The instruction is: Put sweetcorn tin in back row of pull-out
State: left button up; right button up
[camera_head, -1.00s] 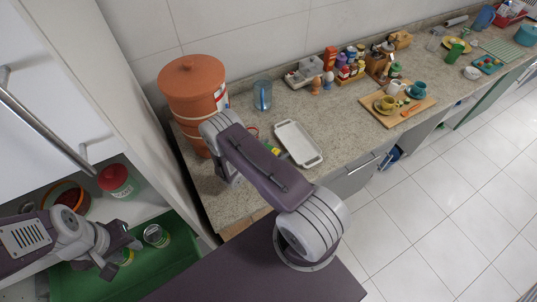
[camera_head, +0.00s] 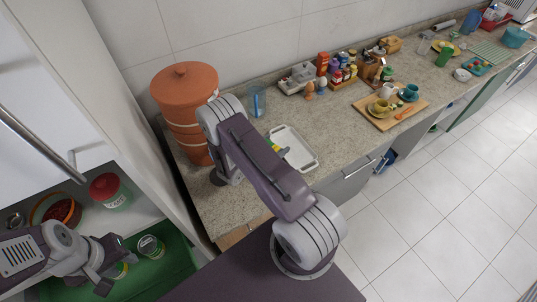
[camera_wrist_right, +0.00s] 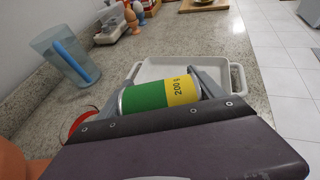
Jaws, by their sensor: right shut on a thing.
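A green and yellow tin marked "200 g" (camera_wrist_right: 160,94) lies on its side between the jaws of my right gripper (camera_wrist_right: 168,88). It shows as a small patch in the head view (camera_head: 278,149), mostly hidden by my right arm, over or beside the white tray (camera_head: 303,155). I cannot tell whether it touches the counter. The green pull-out (camera_head: 174,268) is at lower left. A tin with a pale lid (camera_head: 150,246) stands in it, and another green and yellow tin (camera_head: 120,270) is partly hidden by my left gripper (camera_head: 112,268). That gripper's fingers are spread apart.
A large terracotta urn (camera_head: 183,85) and a blue-tinted tumbler (camera_head: 257,100) stand on the counter near my right arm. A red-lidded jar (camera_head: 110,190) is on the shelf above the pull-out. Condiments and a wooden board (camera_head: 398,118) are further right. The tiled floor is clear.

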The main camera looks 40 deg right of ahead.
jog(key=s+d+r+b, duration=0.1)
jog(key=d+r+b, duration=0.1)
jog(key=d+r, duration=0.3)
jog(key=d, duration=0.4)
jog(key=shift+s+r, duration=0.25)
jog(key=shift+d, duration=0.1)
